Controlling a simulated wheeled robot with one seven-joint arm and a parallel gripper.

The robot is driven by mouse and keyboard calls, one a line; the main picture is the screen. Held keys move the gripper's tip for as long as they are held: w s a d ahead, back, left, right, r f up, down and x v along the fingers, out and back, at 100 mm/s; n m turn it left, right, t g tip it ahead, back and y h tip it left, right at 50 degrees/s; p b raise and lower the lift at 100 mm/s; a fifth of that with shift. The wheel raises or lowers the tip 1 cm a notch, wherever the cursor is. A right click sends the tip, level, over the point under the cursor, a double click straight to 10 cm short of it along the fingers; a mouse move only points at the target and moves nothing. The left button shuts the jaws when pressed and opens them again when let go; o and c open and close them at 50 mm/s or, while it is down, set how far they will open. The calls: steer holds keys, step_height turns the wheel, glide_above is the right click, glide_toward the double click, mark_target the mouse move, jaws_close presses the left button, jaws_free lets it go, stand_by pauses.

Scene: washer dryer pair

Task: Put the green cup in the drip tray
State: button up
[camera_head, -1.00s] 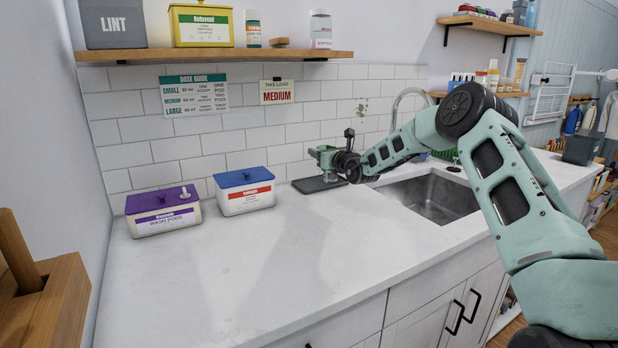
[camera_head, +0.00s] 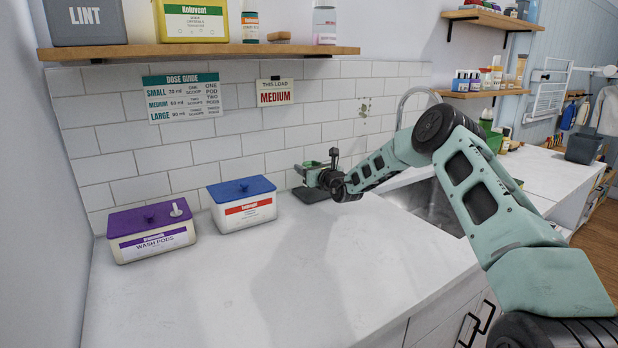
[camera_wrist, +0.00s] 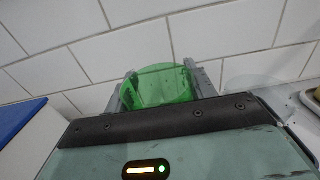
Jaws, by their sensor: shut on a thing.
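The green cup (camera_wrist: 158,86) is translucent and sits between the two grey fingers of my gripper (camera_wrist: 160,82) in the wrist view, with the tile wall behind it. My gripper is shut on it. In the head view my gripper (camera_head: 308,172) is at the back of the counter, over the dark drip tray (camera_head: 309,195). The cup is small and mostly hidden by the gripper there. I cannot tell whether its base touches the tray.
A blue-lidded box (camera_head: 243,205) stands left of the tray, and a purple-lidded wash pods box (camera_head: 152,231) stands farther left. The sink (camera_head: 425,203) is to the right, partly behind my arm. The front of the counter (camera_head: 230,300) is clear. A shelf (camera_head: 200,51) hangs above.

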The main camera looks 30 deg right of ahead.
steer(key=shift+f, duration=1.7)
steer(key=shift+f, duration=0.1)
steer(key=o, duration=1)
steer(key=shift+s, duration=0.1)
